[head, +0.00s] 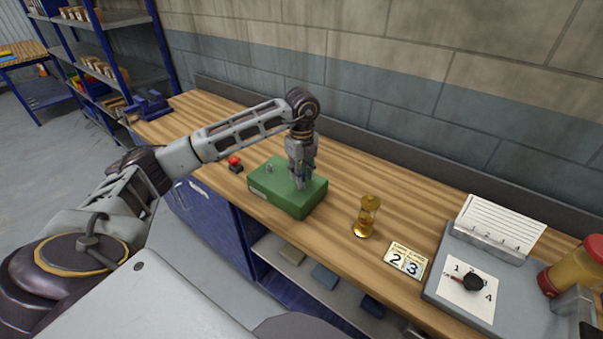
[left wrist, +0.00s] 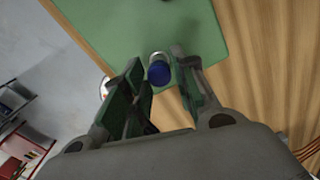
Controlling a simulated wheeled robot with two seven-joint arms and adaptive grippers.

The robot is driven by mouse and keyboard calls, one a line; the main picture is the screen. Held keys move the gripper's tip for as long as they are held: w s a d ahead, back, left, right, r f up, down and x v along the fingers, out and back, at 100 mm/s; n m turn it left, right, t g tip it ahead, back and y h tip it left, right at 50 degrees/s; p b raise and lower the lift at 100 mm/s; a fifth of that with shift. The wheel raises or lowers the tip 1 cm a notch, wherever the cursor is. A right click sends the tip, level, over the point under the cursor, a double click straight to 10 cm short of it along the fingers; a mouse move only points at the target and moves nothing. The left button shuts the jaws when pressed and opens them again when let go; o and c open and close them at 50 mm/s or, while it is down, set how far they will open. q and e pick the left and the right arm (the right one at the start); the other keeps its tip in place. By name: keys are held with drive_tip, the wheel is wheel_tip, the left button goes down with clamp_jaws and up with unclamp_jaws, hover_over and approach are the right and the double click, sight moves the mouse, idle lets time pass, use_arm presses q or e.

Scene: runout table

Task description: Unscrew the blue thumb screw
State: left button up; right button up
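The green block (head: 268,195) sits on the wooden workbench. The blue thumb screw (left wrist: 159,72) has a round blue head above a pale metal collar and stands on the block's green top in the left wrist view. My left gripper (head: 302,182) points down over the right part of the block. In the left wrist view its two fingers (left wrist: 160,75) stand apart, one on each side of the blue head, with no clear grip on it. In the head view the fingers largely hide the screw. My right gripper is not in view.
A small grey peg (head: 268,169) stands on the block's left part. A red button (head: 234,161) is to its left. The wall runs behind the workbench (head: 335,205).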

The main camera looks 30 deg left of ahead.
use_arm(q)
drive_tip(key=shift+o, duration=0.5)
drive_tip(key=shift+m+b, duration=0.45)
drive_tip(key=shift+m, duration=1.65)
drive_tip(key=shift+m+b, duration=0.3)
drive_tip(key=shift+m, duration=1.2)
drive_tip(key=shift+m, duration=0.4)
drive_tip(key=shift+m+b, duration=0.35)
drive_tip(key=shift+m, duration=1.05)
drive_tip(key=shift+m+b, duration=0.35)
drive_tip(key=shift+m, duration=1.75)
